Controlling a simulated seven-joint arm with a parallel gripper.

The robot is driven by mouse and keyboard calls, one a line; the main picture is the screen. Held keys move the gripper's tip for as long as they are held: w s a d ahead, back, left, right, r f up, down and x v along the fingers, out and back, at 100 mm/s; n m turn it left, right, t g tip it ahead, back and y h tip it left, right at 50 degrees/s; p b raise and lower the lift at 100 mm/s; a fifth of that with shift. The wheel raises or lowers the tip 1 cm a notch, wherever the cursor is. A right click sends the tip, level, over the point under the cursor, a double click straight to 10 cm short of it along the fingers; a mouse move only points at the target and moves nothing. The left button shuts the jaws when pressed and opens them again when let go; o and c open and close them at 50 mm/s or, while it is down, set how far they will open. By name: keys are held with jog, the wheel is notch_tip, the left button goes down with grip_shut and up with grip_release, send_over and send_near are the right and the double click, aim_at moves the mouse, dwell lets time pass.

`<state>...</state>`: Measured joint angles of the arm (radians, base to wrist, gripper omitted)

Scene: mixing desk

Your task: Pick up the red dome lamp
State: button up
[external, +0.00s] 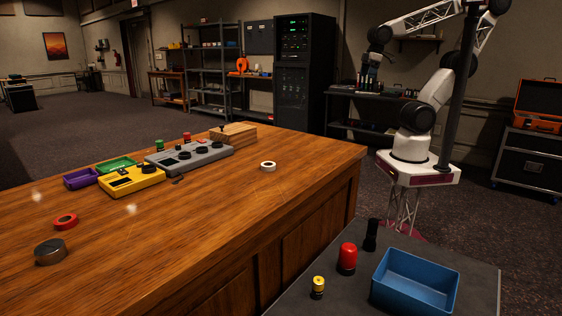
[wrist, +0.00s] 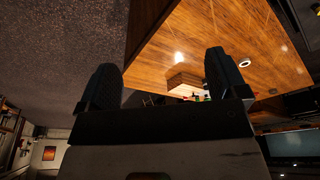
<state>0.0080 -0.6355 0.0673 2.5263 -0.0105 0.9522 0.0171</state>
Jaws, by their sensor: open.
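A red dome-topped piece (external: 347,257) stands upright on the dark grey side table (external: 290,300) at the lower right of the external view. It stands between a yellow-and-black piece and a black cylinder. A smaller red cap (external: 187,137) sits at the back of the grey console on the wooden desk; I cannot tell for certain which is the lamp. My gripper (external: 367,72) is raised high behind the desk, far from both. In the wrist view my gripper (wrist: 165,80) has its two black fingers wide apart with nothing between them.
A blue open bin (external: 455,290) stands right of the red dome piece, with a black cylinder (external: 371,235) close behind. A yellow-and-black piece (external: 318,287) stands left. The wooden desk (external: 220,220) holds consoles, trays, a wood block (external: 233,133) and tape rolls; its front is largely clear.

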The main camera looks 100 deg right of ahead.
jog(key=w+v, duration=0.1)
jog(key=v, duration=0.4)
jog(key=w+a+r+m+y, duration=0.2)
jog(key=w+a+m+y, duration=0.2)
jog(key=w+a, duration=0.8)
jog(key=w+a+r+m+y, duration=0.2)
jog(key=w+a+m+y, duration=0.35)
jog(key=a, duration=1.05)
jog(key=w+a+f+m+y, duration=0.1)
jog(key=w+a+m, duration=0.3)
jog(key=a, duration=0.7)
jog(key=w+a+f+m+y, duration=0.1)
jog(key=w+a+f+m, duration=0.15)
jog(key=a, duration=0.85)
jog(key=w+a+f+m+y, duration=0.15)
jog(key=w+a+m, duration=0.25)
jog(key=a, duration=0.7)
send_near(347, 258)
jog(key=shift+t, duration=0.3)
jog(key=f, duration=0.1)
jog(key=a+f, duration=0.1)
jog(key=f, duration=0.3)
jog(key=shift+s+a, duration=0.35)
jog(key=shift+a, duration=0.1)
jog(key=shift+x, duration=2.4)
